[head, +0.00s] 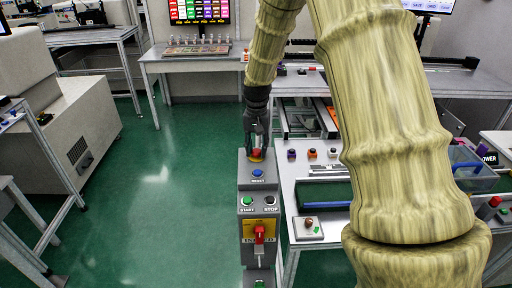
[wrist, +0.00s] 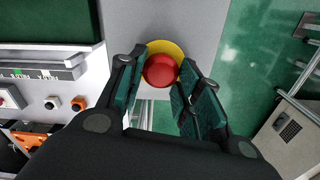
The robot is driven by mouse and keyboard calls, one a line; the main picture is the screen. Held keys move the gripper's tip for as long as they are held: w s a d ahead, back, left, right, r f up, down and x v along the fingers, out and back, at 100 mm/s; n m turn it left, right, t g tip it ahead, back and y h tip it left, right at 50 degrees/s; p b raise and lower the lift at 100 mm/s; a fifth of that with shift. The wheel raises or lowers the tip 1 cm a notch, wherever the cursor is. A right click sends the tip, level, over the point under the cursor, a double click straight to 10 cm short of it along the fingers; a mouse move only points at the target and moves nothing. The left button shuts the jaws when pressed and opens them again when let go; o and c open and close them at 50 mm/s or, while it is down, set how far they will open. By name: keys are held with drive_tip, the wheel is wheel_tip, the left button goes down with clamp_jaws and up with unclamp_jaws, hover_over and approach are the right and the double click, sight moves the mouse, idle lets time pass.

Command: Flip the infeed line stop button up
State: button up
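The stop button is a red round knob (head: 256,153) on a yellow ring, on top of a grey control box (head: 248,185). In the wrist view the red knob (wrist: 161,70) shows between the fingers, with its yellow ring (wrist: 166,45) behind it. My gripper (head: 256,143) points down at the knob from above. Its dark green finger pads are parted on both sides of the knob in the wrist view (wrist: 163,75). A small gap shows on the left; I cannot tell whether the right finger touches it. The label on the knob cannot be read.
The box front has a blue RESET button (head: 258,173), START (head: 247,200) and STOP (head: 269,200) buttons and a red rotary handle (head: 259,235). A grey workbench (head: 330,225) with small buttons stands to the right. Green floor (head: 170,200) is clear to the left.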

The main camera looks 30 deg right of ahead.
drive_tip(key=shift+s+a+r, duration=0.1)
drive_tip(key=shift+s+r, duration=0.1)
drive_tip(key=shift+r, duration=0.1)
clamp_jaws()
drive_tip(key=shift+w+r, duration=0.1)
drive_tip(key=shift+r, duration=0.05)
drive_tip(key=shift+r+p, duration=0.7)
drive_tip(key=shift+p, duration=0.15)
drive_tip(key=o, duration=0.7)
unclamp_jaws()
drive_tip(key=shift+c, duration=0.2)
drive_tip(key=shift+o, duration=1)
drive_tip(key=shift+a+r, duration=0.1)
drive_tip(key=shift+r, duration=0.05)
